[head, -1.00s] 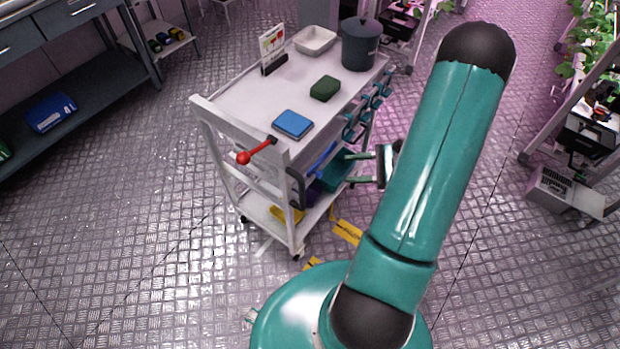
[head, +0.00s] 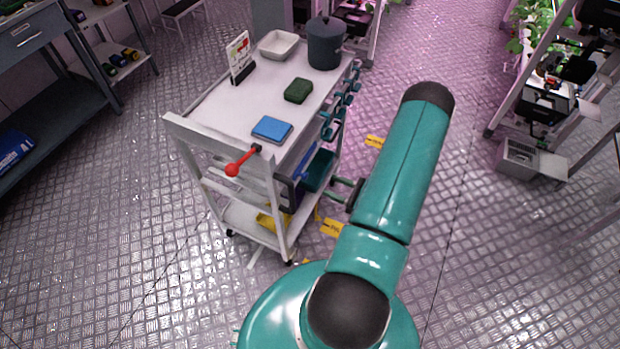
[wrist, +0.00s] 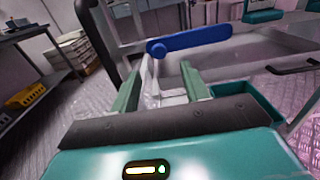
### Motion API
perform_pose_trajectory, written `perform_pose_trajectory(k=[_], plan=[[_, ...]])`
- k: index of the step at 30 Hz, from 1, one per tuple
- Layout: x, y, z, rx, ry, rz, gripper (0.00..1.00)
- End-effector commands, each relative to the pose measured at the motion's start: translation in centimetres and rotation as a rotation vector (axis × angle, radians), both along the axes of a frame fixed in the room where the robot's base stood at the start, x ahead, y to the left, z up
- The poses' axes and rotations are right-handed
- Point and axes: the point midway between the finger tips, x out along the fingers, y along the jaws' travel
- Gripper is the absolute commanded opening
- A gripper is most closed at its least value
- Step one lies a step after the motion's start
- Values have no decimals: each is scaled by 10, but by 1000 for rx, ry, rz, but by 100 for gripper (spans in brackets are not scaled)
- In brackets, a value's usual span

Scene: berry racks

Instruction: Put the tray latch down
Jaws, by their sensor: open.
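A blue lever (wrist: 200,38), which looks like the tray latch, is in the wrist view. It runs almost level from a round pivot at its left end, rising slightly to the right. My gripper (wrist: 160,92) is open and empty. Its two green fingers lie below and short of the lever, not visibly touching it. In the head view my gripper (head: 345,188) is beside the right side of the white cart (head: 222,98), below its top. A red-knobbed lever (head: 242,160) sticks out from the cart's near end.
The cart top holds a blue block (head: 272,130), a green block (head: 298,90), a white tray (head: 279,44), a dark pot (head: 325,45) and a sign (head: 240,58). Teal hooks line its right side. A plant rack stands at right. Floor left of the cart is open.

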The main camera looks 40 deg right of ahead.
Motion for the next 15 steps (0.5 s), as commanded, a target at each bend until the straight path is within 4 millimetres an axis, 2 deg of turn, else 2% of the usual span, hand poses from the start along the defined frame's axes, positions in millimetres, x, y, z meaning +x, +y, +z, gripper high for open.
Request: perform_pose_trajectory(k=[3,9,15], plan=[[24,11,0,0,-1,6,46],[59,24,0,-1,0,6,46],[76,31,0,-1,0,6,46]])
